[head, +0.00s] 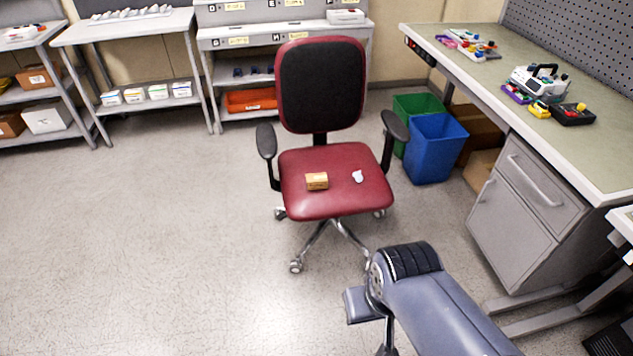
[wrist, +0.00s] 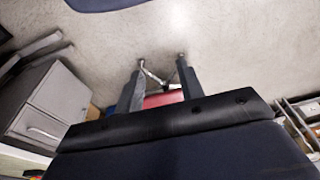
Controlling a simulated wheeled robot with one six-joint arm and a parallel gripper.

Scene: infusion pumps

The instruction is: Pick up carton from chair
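A small orange-brown carton (head: 316,181) rests on the left half of the chair's red seat in the head view. The chair (head: 335,200) is an office chair with a black backrest, two armrests and a wheeled base. My gripper (wrist: 160,68) is open in the wrist view, its two grey fingers apart with nothing between them. Part of the red seat (wrist: 163,99) and the chair's legs show beyond the fingers. The carton cannot be made out in the wrist view. My arm is in front of the chair, to its lower right in the head view, clear of the carton.
A small white item (head: 358,177) lies right of the carton on the seat. Green (head: 415,104) and blue (head: 435,150) bins and a workbench (head: 590,160) stand to the right. Shelves (head: 130,60) line the back. The floor (head: 150,230) at left is clear.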

